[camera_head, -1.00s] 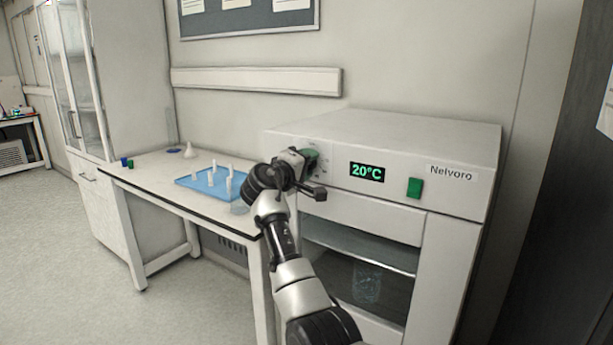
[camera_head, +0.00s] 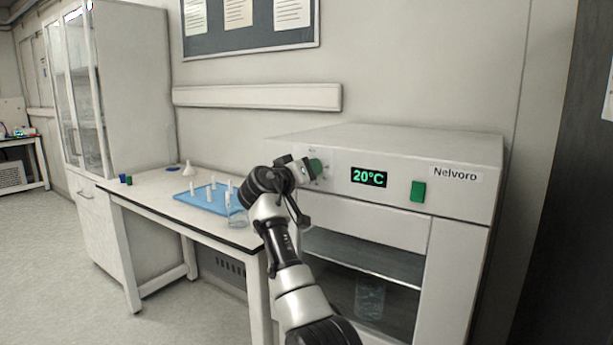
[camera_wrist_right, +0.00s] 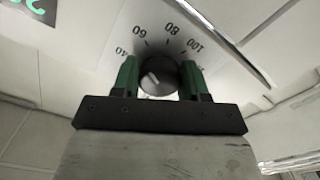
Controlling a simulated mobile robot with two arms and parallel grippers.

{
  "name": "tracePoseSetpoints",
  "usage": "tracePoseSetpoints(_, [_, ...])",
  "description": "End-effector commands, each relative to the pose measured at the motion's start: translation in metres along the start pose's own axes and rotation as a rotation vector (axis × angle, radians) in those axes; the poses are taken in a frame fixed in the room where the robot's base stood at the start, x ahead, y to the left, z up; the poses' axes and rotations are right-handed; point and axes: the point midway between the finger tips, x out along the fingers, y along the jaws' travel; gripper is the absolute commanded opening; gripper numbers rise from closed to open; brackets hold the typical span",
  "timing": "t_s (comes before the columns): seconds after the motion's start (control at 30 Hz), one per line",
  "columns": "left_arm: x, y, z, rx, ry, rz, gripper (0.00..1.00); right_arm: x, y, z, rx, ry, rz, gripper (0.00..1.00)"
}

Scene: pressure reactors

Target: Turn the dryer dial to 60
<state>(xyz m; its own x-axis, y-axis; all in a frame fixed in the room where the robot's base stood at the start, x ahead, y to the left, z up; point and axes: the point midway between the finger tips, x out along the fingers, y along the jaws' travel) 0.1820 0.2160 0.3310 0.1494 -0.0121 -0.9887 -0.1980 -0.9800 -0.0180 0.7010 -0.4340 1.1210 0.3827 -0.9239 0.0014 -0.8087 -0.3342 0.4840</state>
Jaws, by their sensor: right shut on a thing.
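The dryer (camera_head: 400,150) is a white cabinet with a display (camera_head: 369,176) that reads 20°C. Its dial (camera_wrist_right: 158,76) is a dark round knob with a white mark, seen in the right wrist view. The printed scale around it shows 40, 60, 80 and 100 upside down. My right gripper (camera_wrist_right: 158,80) is shut on the dial, one green finger on each side. In the head view my right gripper (camera_head: 313,167) is at the left of the dryer's front panel and hides most of the dial. My left gripper is not in view.
A green switch (camera_head: 418,191) is right of the display. Below is a window with a glass beaker (camera_head: 370,298) behind it. A bench (camera_head: 150,188) on the left holds a blue tray (camera_head: 184,196) with several white pieces, near my right arm.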

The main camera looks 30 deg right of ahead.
Motion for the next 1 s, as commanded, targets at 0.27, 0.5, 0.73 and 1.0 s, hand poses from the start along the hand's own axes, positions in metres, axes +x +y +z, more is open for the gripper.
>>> tracePoseSetpoints(0.27, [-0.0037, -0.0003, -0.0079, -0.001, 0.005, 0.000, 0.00, 0.0001, -0.0029, 0.0041, 0.042, -0.009, -0.002, 0.20])
tracePoseSetpoints(0.5, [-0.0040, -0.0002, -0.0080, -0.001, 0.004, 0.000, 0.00, 0.0002, -0.0030, 0.0042, 0.044, -0.009, -0.003, 0.20])
tracePoseSetpoints(0.73, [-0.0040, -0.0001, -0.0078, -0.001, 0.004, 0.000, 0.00, 0.0001, -0.0028, 0.0037, 0.044, -0.008, -0.003, 0.59])
tracePoseSetpoints(1.0, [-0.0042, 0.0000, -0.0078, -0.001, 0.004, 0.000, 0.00, 0.0001, -0.0012, 0.0017, 0.046, -0.004, -0.001, 0.69])
